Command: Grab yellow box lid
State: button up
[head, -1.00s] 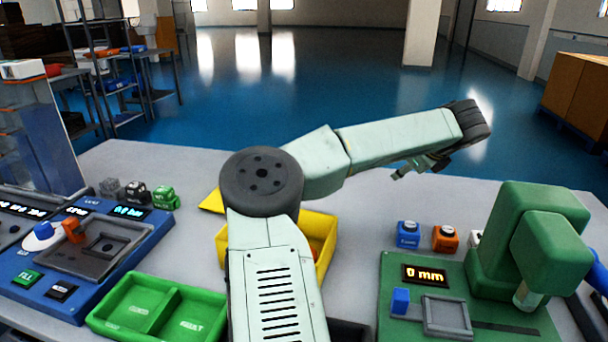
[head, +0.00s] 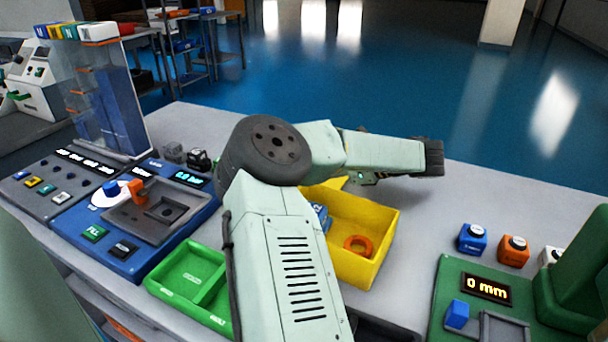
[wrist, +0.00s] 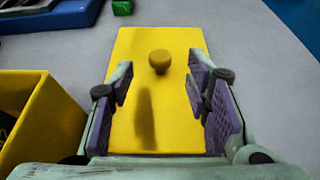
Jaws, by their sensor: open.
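The yellow box lid (wrist: 140,110) lies flat on the grey table in the wrist view, with a round yellow knob (wrist: 159,61) standing on it. My gripper (wrist: 162,82) is open above the lid. Its two purple-padded fingers are spread to the left and right, with the knob a little beyond and between their tips. The open yellow box (head: 375,220) holds an orange ring (head: 358,246) and a blue item (head: 321,217). My gripper's fingers are mostly hidden in the head view.
The yellow box wall (wrist: 50,120) is close on the left of my gripper in the wrist view. A green tray (head: 190,280) and blue station (head: 130,230) stand left of my arm. A green station (head: 455,275) stands right. The table right of the lid is clear.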

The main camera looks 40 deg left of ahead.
jog(key=x, duration=0.1)
jog(key=p+x, duration=0.1)
jog(key=x, duration=0.1)
jog(key=shift+s+a+r, duration=0.1)
jog(key=shift+a, duration=0.5)
jog(key=shift+c, duration=0.4)
grip_shut()
